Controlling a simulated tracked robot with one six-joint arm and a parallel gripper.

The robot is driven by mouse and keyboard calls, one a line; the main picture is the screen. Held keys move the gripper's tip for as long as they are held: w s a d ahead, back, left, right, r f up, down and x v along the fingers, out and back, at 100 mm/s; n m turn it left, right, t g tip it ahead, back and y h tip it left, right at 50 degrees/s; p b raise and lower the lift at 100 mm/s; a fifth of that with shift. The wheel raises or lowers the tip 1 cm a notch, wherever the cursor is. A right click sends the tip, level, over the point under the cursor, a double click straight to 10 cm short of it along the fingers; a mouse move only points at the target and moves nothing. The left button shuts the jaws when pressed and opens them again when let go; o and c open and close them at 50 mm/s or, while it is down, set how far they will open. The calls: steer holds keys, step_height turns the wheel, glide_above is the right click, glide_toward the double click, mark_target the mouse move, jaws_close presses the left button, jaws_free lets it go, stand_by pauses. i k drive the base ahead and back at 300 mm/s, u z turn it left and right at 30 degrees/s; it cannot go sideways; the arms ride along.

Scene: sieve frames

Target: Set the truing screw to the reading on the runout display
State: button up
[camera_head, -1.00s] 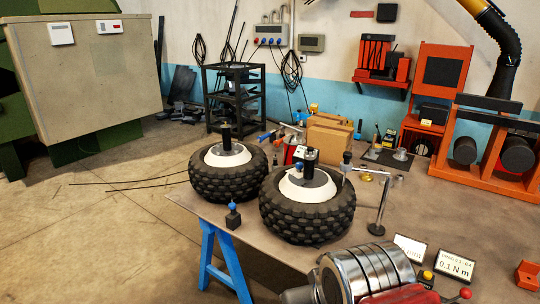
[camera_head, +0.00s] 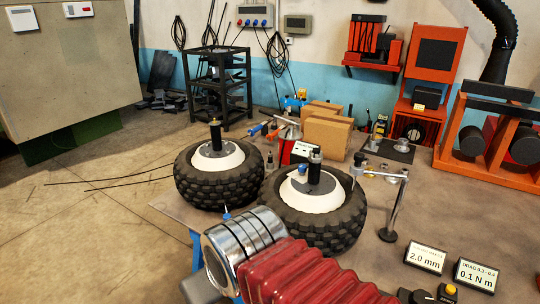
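Two black knobbly tyres with white hubs, the left tyre (camera_head: 190,187) and the right tyre (camera_head: 318,232), lie flat on the bench. Each has a dark upright post at its centre. A small blue knob (camera_head: 303,169) sits on the right hub; I cannot tell whether it is the truing screw. A blue tip (camera_head: 227,213) shows just above my arm's silver joint. The runout display (camera_head: 426,258) seems to be the card reading 2.0 mm; its small heading is unclear. My arm's silver joint and red bellows cross the bottom; my gripper's fingers do not show.
A jointed metal stand (camera_head: 397,207) reaches toward the right tyre. A drag card (camera_head: 475,274) reads 0.1 N m, near a yellow button (camera_head: 450,290). Cardboard boxes (camera_head: 327,136) and tools stand behind the tyres. An orange rack (camera_head: 501,146) is at the right.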

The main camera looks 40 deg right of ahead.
mark_target(302, 168)
steer(key=u, duration=0.2)
steer(key=i, duration=1.25)
steer(key=u, duration=0.05)
